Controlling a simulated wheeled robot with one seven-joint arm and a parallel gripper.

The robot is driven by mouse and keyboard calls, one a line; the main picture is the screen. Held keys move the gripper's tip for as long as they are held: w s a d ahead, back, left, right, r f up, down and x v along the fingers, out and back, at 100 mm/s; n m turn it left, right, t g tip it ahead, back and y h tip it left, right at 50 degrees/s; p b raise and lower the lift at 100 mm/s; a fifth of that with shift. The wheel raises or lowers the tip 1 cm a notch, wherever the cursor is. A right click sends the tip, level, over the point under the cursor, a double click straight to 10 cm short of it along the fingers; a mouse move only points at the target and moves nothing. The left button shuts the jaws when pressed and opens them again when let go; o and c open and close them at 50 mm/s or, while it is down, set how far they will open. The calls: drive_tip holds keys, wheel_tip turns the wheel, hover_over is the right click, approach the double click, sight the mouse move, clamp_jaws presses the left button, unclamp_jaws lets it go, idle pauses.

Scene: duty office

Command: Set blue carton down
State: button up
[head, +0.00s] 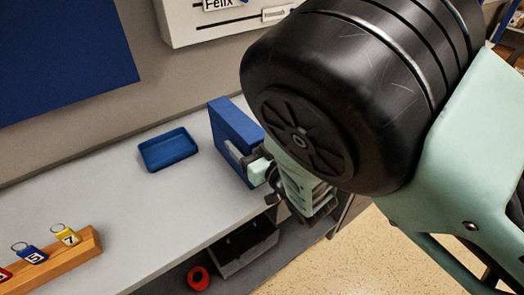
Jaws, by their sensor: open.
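The blue carton (235,130) stands upright on the light grey counter (150,215), near its right end and close to the back wall. It has a pale label on the side facing my gripper. My gripper (262,167) is at the carton's right side, by its lower front edge. The jaws are open. My arm hides part of the fingers and the space behind them, and I cannot tell whether a finger touches the carton.
A blue tray (168,150) lies left of the carton. A wooden rack (75,262) with numbered key tags is at lower left. Below the counter are a grey bin (246,250) and a red ring-shaped roll (198,279). A white wall box (200,25) hangs above. Counter between tray and rack is clear.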

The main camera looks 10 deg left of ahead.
drive_tip(key=s+d+m+g+h+b, duration=0.2)
drive_tip(key=s+d+h, duration=0.1)
drive_tip(key=d, duration=0.4)
drive_tip(key=s+d+m+g+h+b, duration=0.1)
drive_tip(key=s+d+m+h, duration=0.1)
drive_tip(key=s+d+h, duration=0.35)
drive_tip(key=s+d+r+n+g+h, duration=0.1)
drive_tip(key=s+d+r+g+h, duration=0.1)
drive_tip(key=s+d, duration=0.5)
drive_tip(key=s+d+r+g+h, duration=0.2)
drive_tip(key=s+d+r+g, duration=0.2)
drive_tip(key=d, duration=0.5)
drive_tip(key=s+g, duration=0.2)
drive_tip(key=s, duration=0.1)
drive_tip(key=shift+s+d+n+g+h, duration=0.15)
drive_tip(key=shift+n+g+h, duration=0.15)
drive_tip(key=shift+n+h, duration=0.1)
drive_tip(key=shift+c, duration=0.3)
